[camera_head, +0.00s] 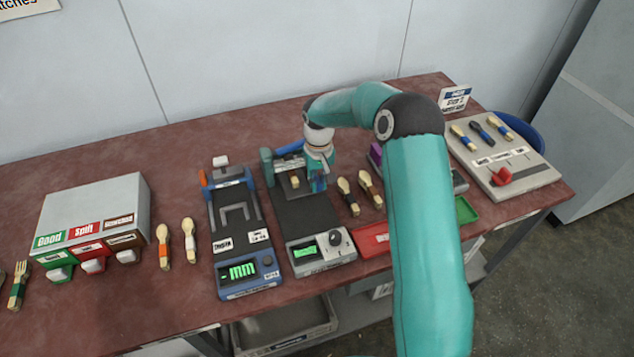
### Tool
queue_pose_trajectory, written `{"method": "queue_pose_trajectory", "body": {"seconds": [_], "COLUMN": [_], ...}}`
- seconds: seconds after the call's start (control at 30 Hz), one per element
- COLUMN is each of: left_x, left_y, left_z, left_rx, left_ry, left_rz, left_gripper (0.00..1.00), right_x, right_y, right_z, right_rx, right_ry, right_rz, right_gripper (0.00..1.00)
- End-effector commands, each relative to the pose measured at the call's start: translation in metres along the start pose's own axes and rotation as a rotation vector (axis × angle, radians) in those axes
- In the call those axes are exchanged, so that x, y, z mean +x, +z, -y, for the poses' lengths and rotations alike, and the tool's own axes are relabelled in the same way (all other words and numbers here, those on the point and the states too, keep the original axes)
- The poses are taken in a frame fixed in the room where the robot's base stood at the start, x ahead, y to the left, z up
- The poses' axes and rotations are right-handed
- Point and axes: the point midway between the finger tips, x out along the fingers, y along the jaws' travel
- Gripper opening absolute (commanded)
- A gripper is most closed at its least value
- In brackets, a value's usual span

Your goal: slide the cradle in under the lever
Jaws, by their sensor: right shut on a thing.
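The press (306,215) is a dark grey bed on the table with a grey post at its back left and a green display at its front. Its blue lever (290,148) lies across the back, running toward my right gripper. The cradle (294,183) is a small grey piece at the back of the bed, with a pale wooden piece on it, close in front of the lever. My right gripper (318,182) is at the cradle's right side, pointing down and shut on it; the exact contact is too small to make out. My left gripper is not in view.
A blue-framed gauge (240,277) stands left of the press, and a sorting box (95,215) farther left. Loose spoons (190,240) lie between them. Two spoons (348,197) and a red tray (371,240) are close right of the press. A switch panel (515,180) stands far right.

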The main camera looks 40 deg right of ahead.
Motion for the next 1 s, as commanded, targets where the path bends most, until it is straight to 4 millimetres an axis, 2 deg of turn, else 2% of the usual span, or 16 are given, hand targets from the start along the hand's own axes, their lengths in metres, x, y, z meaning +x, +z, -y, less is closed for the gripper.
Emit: {"method": "queue_pose_trajectory", "body": {"seconds": [0.1,0.13,0.27,0.67,0.77,1.0], "left_x": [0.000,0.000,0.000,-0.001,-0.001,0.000], "left_y": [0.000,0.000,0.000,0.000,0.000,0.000], "left_z": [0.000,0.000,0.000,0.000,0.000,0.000], "left_rx": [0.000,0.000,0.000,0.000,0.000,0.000], "left_ry": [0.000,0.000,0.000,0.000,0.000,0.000], "left_rz": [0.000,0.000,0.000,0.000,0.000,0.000], "left_gripper": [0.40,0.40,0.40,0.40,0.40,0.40], "right_x": [-0.003,-0.003,-0.002,-0.007,-0.018,-0.063], "right_y": [-0.005,-0.005,-0.004,-0.003,-0.003,-0.001], "right_z": [-0.002,-0.002,-0.001,-0.001,-0.001,-0.002], "right_rx": [0.001,0.001,0.001,0.001,0.001,0.002], "right_ry": [0.002,0.002,0.002,0.001,0.001,0.001], "right_rz": [-0.021,-0.021,-0.018,-0.013,-0.014,-0.017], "right_gripper": [0.00,0.21,0.42,0.42,0.42,0.42]}}
